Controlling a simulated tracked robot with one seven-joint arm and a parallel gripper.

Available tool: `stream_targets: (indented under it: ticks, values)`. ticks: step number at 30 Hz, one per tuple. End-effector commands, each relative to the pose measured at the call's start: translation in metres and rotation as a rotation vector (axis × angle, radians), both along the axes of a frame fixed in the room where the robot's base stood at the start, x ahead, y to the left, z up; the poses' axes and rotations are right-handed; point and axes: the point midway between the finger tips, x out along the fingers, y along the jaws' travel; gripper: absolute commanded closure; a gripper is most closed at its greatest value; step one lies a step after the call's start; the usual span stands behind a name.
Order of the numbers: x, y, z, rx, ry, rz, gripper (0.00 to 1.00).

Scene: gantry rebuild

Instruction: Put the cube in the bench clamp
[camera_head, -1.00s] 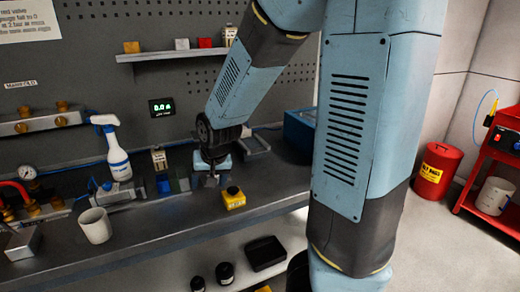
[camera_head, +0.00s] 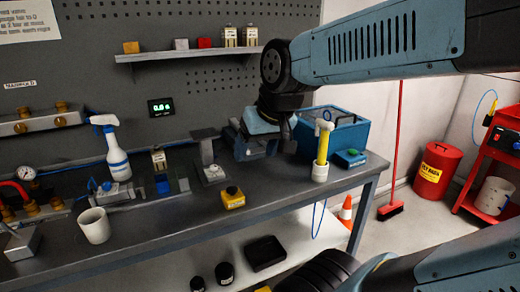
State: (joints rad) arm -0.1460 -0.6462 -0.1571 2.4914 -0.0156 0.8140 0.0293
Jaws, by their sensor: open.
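A blue bench clamp (camera_head: 250,149) stands at the back of the bench, right of a grey metal stand (camera_head: 207,152). My gripper (camera_head: 272,140) points down at the clamp, in front of and above it. Its jaws are open; the space between them is partly hidden, and I see no cube held. A small blue block (camera_head: 162,185) lies on the bench. The clamp's mouth is largely hidden, so I cannot tell whether it holds anything.
Right of the clamp are a blue box (camera_head: 347,137), a yellow tool in a white holder (camera_head: 320,170) and a teal block (camera_head: 350,158).

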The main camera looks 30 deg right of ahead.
Motion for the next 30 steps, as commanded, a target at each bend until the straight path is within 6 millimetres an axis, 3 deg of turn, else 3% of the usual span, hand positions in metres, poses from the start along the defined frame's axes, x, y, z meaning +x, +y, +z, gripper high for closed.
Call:
stream_targets:
  ticks: [5,6,9,26,30]
  values:
    - [-0.026,-0.002,0.013,-0.064,-0.017,-0.002,0.28]
    - [-0.03,0.008,0.014,-0.074,-0.017,-0.001,0.28]
    - [-0.035,0.013,0.015,-0.089,-0.017,0.0,0.28]
    - [-0.037,0.012,0.016,-0.094,-0.017,0.001,0.28]
    - [-0.037,0.012,0.015,-0.094,-0.017,0.001,0.39]
